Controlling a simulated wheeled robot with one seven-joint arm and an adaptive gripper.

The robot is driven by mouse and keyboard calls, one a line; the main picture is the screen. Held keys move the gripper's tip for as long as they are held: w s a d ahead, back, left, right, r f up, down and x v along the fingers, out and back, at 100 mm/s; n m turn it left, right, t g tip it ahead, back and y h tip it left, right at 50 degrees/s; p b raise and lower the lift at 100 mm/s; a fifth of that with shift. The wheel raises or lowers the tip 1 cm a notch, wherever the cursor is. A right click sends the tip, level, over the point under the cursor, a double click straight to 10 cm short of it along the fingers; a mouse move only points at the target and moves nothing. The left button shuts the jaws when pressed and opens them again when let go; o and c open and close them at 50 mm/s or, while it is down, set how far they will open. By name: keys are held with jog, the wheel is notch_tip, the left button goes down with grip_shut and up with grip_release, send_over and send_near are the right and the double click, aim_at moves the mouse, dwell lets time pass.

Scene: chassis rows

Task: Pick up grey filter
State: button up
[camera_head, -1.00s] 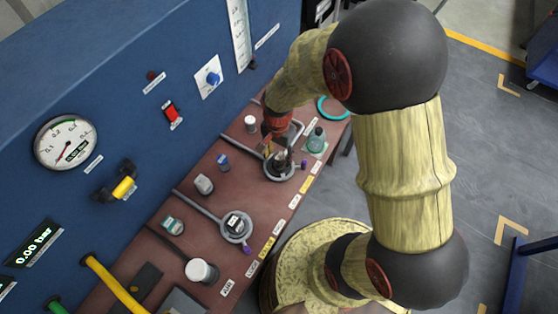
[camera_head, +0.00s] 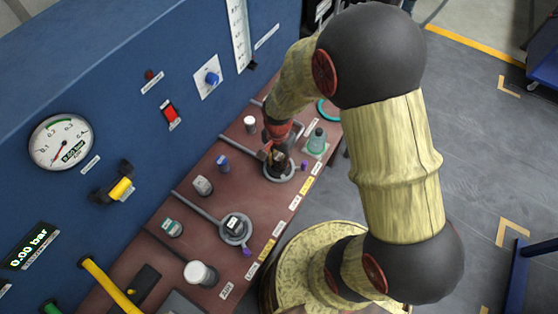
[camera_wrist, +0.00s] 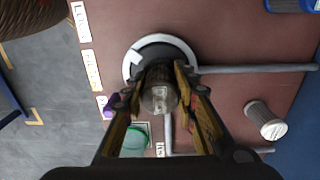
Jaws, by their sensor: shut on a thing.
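The grey filter (camera_wrist: 158,92) is a dark grey cylinder with a pale, shiny top. It stands inside a round holder ring (camera_wrist: 187,48) on the red-brown bench. My gripper (camera_wrist: 160,98) has its fingers on both sides of the filter and is shut on it. In the head view my gripper (camera_head: 275,150) points down over the same ring (camera_head: 279,177), and the fingers partly hide the filter. Whether the filter's base is lifted is hard to see.
A green flask (camera_head: 317,140) stands close beyond the ring. The blue panel (camera_head: 130,80) rises along the bench's left side.

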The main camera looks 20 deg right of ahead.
aim_at(278, 157)
jog(key=c, duration=0.4)
jog(key=shift+c, duration=0.2)
jog(key=shift+r, duration=0.6)
notch_tip(278, 157, up, 2)
jog(key=shift+r+p, duration=0.2)
jog(key=shift+p, duration=0.5)
jog(key=s+r+p, duration=0.1)
jog(key=s+r, duration=0.3)
jog(key=s, duration=0.3)
jog(key=s+d+r+p, duration=0.1)
jog(key=s+r+p, duration=0.1)
jog(key=s+r, duration=0.3)
jog(key=shift+s+r, duration=0.2)
jog(key=shift+s, duration=0.8)
jog(key=shift+s+d, duration=0.1)
